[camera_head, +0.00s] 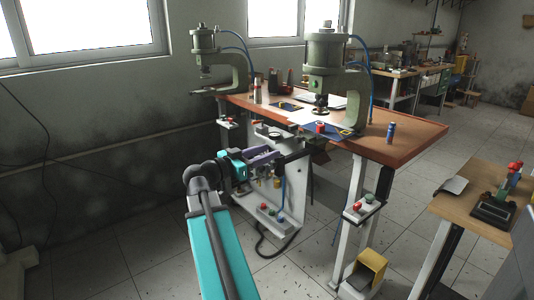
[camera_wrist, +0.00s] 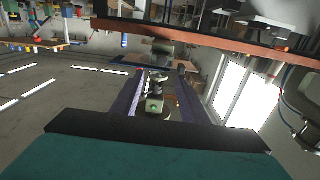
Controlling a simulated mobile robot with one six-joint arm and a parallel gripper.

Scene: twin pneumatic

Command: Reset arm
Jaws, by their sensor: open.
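My gripper (camera_head: 274,154) is in front of the workbench (camera_head: 395,150), just below the level of its top, at the end of my teal arm. In the wrist view my gripper (camera_wrist: 160,74) has its two dark purple fingers apart. A green-grey machine part (camera_wrist: 154,104) shows in the gap between them, but I cannot tell how far off it is. I see nothing held. Two green pneumatic presses stand on the bench, the left press (camera_head: 237,74) and the right press (camera_head: 325,58).
A blue-capped cylinder (camera_head: 390,132) and a blue mat stand near the right press. A control box with buttons (camera_head: 362,207) and a yellow pedal (camera_head: 368,268) are at the bench's front. A side table (camera_head: 480,215) is at right. Open floor lies at left.

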